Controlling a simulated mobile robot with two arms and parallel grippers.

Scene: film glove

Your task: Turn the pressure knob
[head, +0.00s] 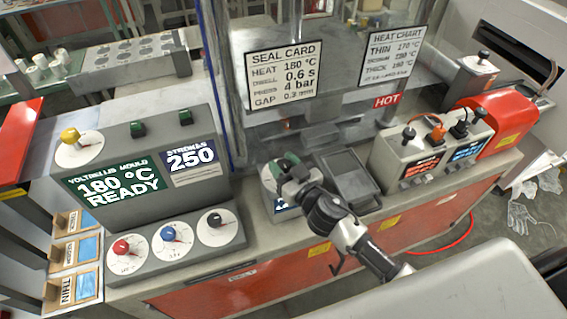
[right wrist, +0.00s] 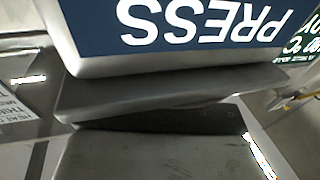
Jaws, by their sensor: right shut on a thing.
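A small pale box (head: 268,182) stands on the bench left of the flat metal plate, with a green knob (head: 287,161) on top. My right gripper (head: 288,174) reaches in from the lower right and is shut on the green knob, partly hiding it and the box. In the right wrist view a dark blue label reading PRESS (right wrist: 200,25) shows large and upside down; the fingertips are not seen there. I cannot read any scale or pointer at the green knob. My left gripper is not in view.
Left of the box, a grey console carries red (head: 121,247), blue (head: 168,234) and black (head: 216,220) dials; its screen (head: 115,190) reads 180 °C READY. A switch box (head: 410,160) stands right.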

